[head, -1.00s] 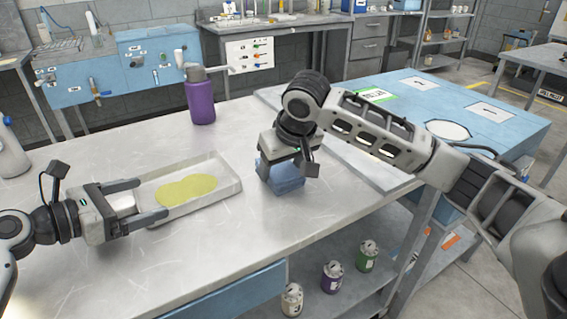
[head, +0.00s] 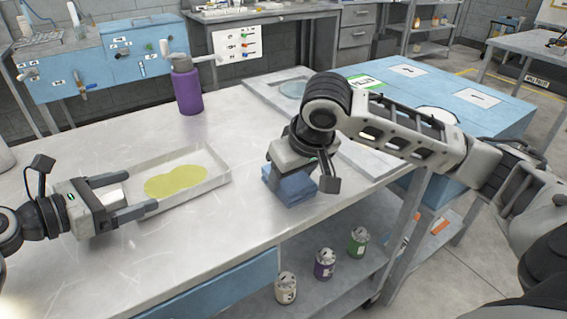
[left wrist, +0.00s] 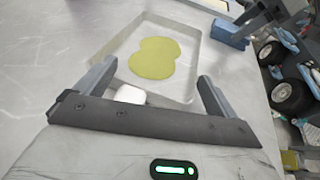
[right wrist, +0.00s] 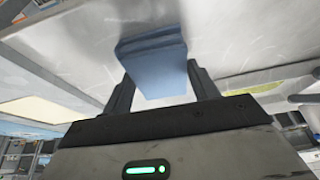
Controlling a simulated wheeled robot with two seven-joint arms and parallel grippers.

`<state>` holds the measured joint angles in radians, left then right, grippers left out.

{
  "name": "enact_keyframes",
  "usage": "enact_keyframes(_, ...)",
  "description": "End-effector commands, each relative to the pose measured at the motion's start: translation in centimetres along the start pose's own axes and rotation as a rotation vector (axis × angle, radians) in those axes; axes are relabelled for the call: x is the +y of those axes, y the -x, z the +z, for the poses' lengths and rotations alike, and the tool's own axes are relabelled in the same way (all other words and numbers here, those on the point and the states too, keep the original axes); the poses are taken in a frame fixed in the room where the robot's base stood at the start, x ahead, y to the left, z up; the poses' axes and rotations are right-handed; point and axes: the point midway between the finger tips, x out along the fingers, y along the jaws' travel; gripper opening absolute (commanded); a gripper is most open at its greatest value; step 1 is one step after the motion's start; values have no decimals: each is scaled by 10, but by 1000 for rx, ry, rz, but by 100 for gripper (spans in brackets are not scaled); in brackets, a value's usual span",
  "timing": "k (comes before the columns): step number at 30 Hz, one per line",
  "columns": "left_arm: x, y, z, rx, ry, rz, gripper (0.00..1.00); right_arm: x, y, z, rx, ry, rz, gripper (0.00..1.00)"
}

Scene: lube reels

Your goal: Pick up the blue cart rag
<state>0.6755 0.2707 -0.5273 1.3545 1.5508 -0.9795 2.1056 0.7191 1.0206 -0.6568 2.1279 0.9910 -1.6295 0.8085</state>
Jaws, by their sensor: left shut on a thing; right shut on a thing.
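The blue cart rag (head: 289,187) is a folded stack near the table's front right part. My right gripper (head: 298,180) comes down over it and is shut on it. In the right wrist view the rag (right wrist: 155,62) sits between the two fingers. I cannot tell clearly whether the rag clears the tabletop. My left gripper (head: 137,192) is at the left end of a shallow tray (head: 214,184) holding a yellow-green puddle (head: 176,181).
A purple bottle (head: 187,88) stands at the back of the table (head: 215,225). Another tray (head: 262,88) lies beyond my right gripper. A blue cart top (head: 440,85) with labels is at the right. Several cans stand on the lower shelf (head: 345,262).

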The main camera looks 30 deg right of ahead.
Motion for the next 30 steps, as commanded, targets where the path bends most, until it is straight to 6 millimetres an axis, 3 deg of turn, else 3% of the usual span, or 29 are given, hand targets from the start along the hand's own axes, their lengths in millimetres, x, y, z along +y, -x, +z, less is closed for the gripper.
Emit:
enact_keyframes(1, -2, -1, -22, 39, 29, -6, 82, 0, 1, 7, -2, 1, 2, 37)
enact_keyframes(15, -2, -1, -22, 39, 29, -6, 82, 0, 21, 55, -2, 1, 1, 37)
enact_keyframes(30, -2, -1, -22, 39, 29, -6, 82, 0, 25, 66, -3, 0, 0, 37)
